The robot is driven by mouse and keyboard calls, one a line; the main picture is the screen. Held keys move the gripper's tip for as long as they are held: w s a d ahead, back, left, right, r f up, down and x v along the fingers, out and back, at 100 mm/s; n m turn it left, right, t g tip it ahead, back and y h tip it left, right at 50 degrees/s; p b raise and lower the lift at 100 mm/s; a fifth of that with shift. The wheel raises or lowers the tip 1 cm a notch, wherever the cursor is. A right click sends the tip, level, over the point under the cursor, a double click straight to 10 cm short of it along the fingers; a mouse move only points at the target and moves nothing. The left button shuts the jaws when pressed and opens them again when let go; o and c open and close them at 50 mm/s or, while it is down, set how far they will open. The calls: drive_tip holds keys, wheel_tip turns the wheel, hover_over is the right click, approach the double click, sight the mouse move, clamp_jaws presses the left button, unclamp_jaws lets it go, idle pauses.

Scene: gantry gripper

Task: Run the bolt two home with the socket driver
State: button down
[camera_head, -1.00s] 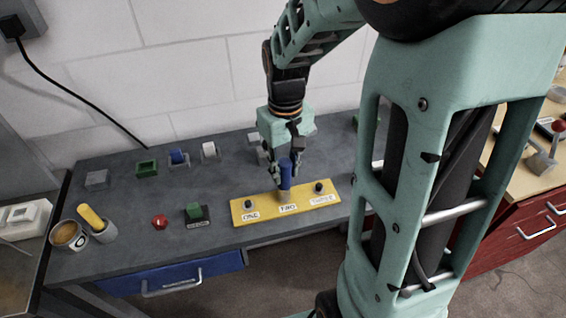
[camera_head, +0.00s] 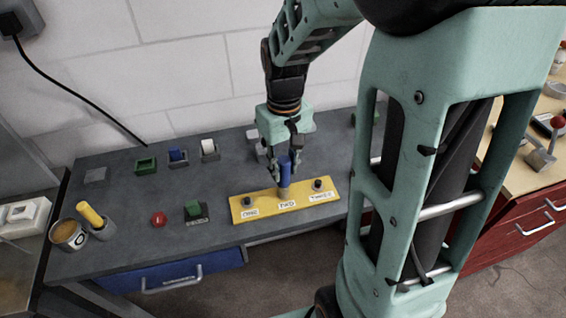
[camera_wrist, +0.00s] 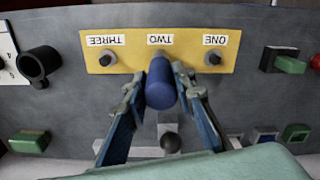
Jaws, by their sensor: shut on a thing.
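The blue-handled socket driver (camera_head: 284,170) stands upright over the place marked TWO on the yellow plate (camera_head: 263,206). My gripper (camera_head: 284,158) is shut on its blue handle, which also shows between the fingers in the wrist view (camera_wrist: 160,85). The driver's grey lower end meets the plate just behind the TWO label (camera_head: 287,204) and hides bolt two. Bolt one (camera_head: 246,203) and bolt three (camera_head: 317,184) stand in the plate on either side, each behind its own label.
A green block on a dark base (camera_head: 194,210) and a red knob (camera_head: 158,219) are left of the plate. A mug (camera_head: 68,235) and a yellow-handled tool in a holder (camera_head: 92,216) stand farther left. Small coloured holders line the back.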

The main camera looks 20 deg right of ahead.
idle(0.4)
drive_tip(key=shift+r+p, duration=2.85)
drive_tip(key=shift+r, duration=0.7)
